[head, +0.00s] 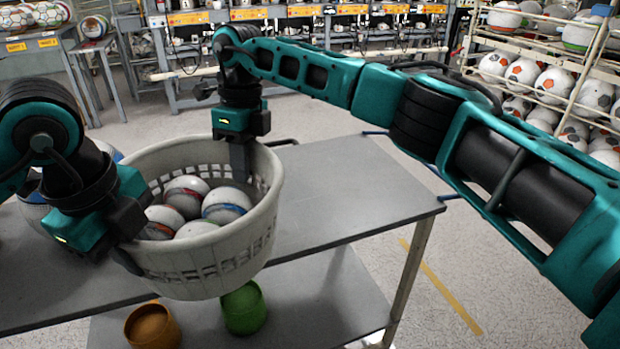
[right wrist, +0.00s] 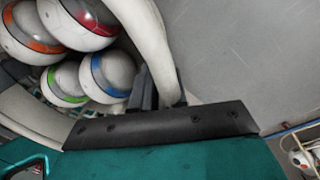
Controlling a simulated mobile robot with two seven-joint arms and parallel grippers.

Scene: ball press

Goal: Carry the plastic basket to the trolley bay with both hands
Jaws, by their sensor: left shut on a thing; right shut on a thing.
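The plastic basket (head: 215,262) is pale grey with slotted sides and holds several white balls (head: 227,203) with coloured bands. It is over the grey trolley top (head: 345,190); I cannot tell whether its base touches. My left gripper (head: 125,250) is shut on the basket's near left rim, its fingertips partly hidden. My right gripper (head: 240,165) is shut on the far right rim. In the right wrist view, the fingers (right wrist: 160,90) clasp the basket rim (right wrist: 150,40), with the balls (right wrist: 105,75) on the left.
Orange (head: 152,328) and green (head: 243,308) round containers sit on the lower shelf. A rack of balls (head: 540,80) stands at the back right, workbenches (head: 300,40) along the back. The trolley top right of the basket is clear. A yellow line (head: 440,285) marks the floor.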

